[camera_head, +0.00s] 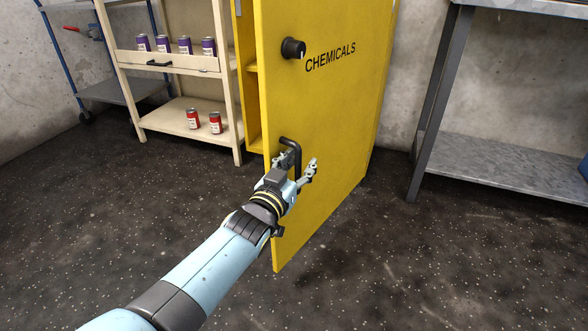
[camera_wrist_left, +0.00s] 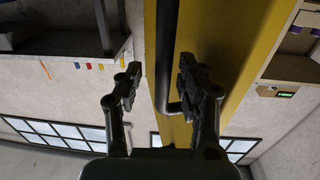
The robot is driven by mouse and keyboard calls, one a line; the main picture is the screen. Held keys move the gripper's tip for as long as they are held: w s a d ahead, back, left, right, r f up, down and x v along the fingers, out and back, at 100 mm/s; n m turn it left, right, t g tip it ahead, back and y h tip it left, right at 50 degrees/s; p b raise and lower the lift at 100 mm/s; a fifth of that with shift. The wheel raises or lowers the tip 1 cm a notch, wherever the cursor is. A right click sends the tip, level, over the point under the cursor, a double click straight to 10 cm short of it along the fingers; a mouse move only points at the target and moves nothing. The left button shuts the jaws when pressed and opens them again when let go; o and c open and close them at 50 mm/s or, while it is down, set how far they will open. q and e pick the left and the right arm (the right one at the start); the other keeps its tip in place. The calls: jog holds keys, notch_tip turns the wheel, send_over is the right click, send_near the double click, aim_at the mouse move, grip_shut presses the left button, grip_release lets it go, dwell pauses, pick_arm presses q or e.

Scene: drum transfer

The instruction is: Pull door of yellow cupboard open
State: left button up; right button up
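The yellow cupboard's door (camera_head: 325,120), marked CHEMICALS, stands ajar in the head view, with the yellow cupboard's inside and a shelf (camera_head: 252,69) showing along its left side. A black bar handle (camera_head: 291,143) sits near the door's left edge. My left gripper (camera_head: 298,163) is at the handle's lower part, one finger on each side. In the left wrist view, the handle (camera_wrist_left: 166,60) passes between the spread fingers of the gripper (camera_wrist_left: 158,80), with a clear gap on its left side. My right gripper is not in view.
A round black knob (camera_head: 293,48) sits higher on the door. A cream shelf rack (camera_head: 180,62) with purple and red cans stands at left. A grey metal bench (camera_head: 500,165) stands at right. The dark floor in front of the door is clear.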

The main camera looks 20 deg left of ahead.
pick_arm(q)
jog(key=s+a, duration=0.2)
jog(key=s, duration=1)
